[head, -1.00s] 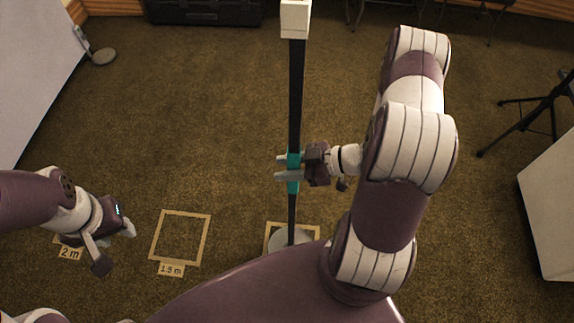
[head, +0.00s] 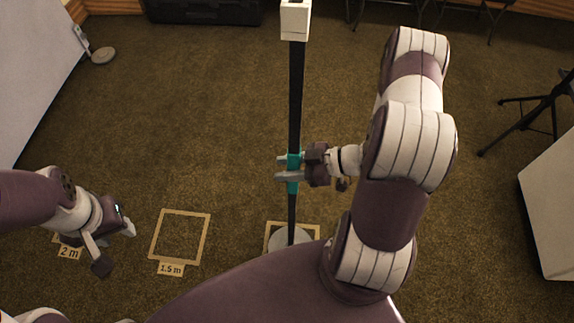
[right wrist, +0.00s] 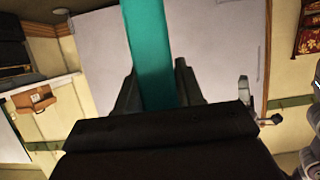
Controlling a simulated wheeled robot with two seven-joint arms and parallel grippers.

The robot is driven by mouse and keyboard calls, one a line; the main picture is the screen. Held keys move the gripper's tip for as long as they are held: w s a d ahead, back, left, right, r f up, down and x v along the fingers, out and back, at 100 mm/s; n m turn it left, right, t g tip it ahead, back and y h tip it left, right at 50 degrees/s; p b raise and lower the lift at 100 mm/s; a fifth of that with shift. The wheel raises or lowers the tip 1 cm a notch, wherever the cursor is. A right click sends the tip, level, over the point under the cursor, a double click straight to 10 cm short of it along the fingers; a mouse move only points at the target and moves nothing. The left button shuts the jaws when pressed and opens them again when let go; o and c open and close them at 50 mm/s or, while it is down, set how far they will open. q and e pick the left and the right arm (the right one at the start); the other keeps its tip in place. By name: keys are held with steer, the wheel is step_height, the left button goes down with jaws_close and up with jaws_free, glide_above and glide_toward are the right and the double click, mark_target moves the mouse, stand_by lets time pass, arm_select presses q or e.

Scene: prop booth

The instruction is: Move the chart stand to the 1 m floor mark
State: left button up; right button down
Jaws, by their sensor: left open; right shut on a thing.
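The chart stand (head: 296,95) is a tall black pole with a white block at its top and a teal grip band on its shaft. It looks upright, and its round pale base (head: 291,237) sits within a tan floor square (head: 312,230) partly hidden by my body; no label shows on it. My right gripper (head: 287,167) is shut around the teal band, which fills the middle of the right wrist view (right wrist: 150,60). My left gripper (head: 118,247) is open and empty at the lower left, over the square marked 2 m (head: 69,253).
An empty square marked 1.5 m (head: 180,237) lies between my left gripper and the stand. A white panel (head: 35,60) stands at left, a black tripod (head: 535,110) and white box (head: 552,205) at right. A dark case (head: 205,10) is at the back. Carpet between is clear.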

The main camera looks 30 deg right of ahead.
steer(key=shift+f+b, duration=0.3)
steer(key=shift+f, duration=0.2)
steer(key=c, duration=0.6)
jaws_free()
steer(key=shift+c, duration=0.2)
steer(key=p+v, duration=0.2)
steer(key=v, duration=1)
steer(key=shift+s+d, duration=0.2)
steer(key=shift+d, duration=0.05)
steer(key=shift+r, duration=0.2)
